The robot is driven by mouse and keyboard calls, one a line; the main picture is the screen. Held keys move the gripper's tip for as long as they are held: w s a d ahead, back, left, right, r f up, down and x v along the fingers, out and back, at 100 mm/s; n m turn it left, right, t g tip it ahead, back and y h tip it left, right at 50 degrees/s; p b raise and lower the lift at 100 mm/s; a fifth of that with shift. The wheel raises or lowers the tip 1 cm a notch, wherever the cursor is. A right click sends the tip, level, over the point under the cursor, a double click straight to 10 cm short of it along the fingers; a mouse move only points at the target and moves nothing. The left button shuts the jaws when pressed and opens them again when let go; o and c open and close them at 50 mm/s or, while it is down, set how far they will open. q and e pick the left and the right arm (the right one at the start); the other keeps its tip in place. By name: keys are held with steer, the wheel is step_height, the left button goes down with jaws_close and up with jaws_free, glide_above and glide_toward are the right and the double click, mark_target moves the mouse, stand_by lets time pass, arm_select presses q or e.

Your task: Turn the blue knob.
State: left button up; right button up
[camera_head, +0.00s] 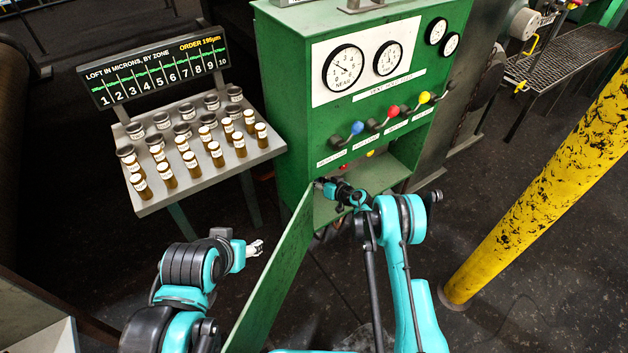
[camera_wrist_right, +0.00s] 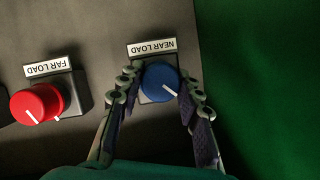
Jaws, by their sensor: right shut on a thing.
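The blue knob (camera_wrist_right: 159,84) sits on a dark base on a grey panel, with an upside-down NEAR LOAD label by it in the right wrist view. Its white pointer line slants to the lower right. My right gripper (camera_wrist_right: 160,79) has one finger on each side of the knob and is shut on it. In the head view my right gripper (camera_head: 326,184) reaches into the low opening of the green cabinet (camera_head: 285,100); I cannot make out the blue knob there. My left gripper (camera_head: 256,247) is left of the open green door, away from the knob; its fingers are too small to judge.
A red knob (camera_wrist_right: 37,103) labelled FAR LOAD sits left of the blue one. The green door (camera_head: 270,275) stands open between my arms. Levers with coloured balls, one blue (camera_head: 357,127), are above the opening. A sample table (camera_head: 222,178) holds several jars. A yellow post (camera_head: 545,190) stands right.

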steer(key=shift+m+g+y, duration=0.3)
steer(key=shift+m+y, duration=0.5)
steer(key=shift+m, duration=0.4)
steer(key=o, duration=1.2)
steer(key=shift+c, duration=0.2)
steer(key=shift+d, duration=0.1)
steer(key=v, duration=1.1)
steer(key=shift+s+d+r, duration=0.15)
steer(key=shift+s+d, duration=0.05)
steer(key=shift+d, duration=0.1)
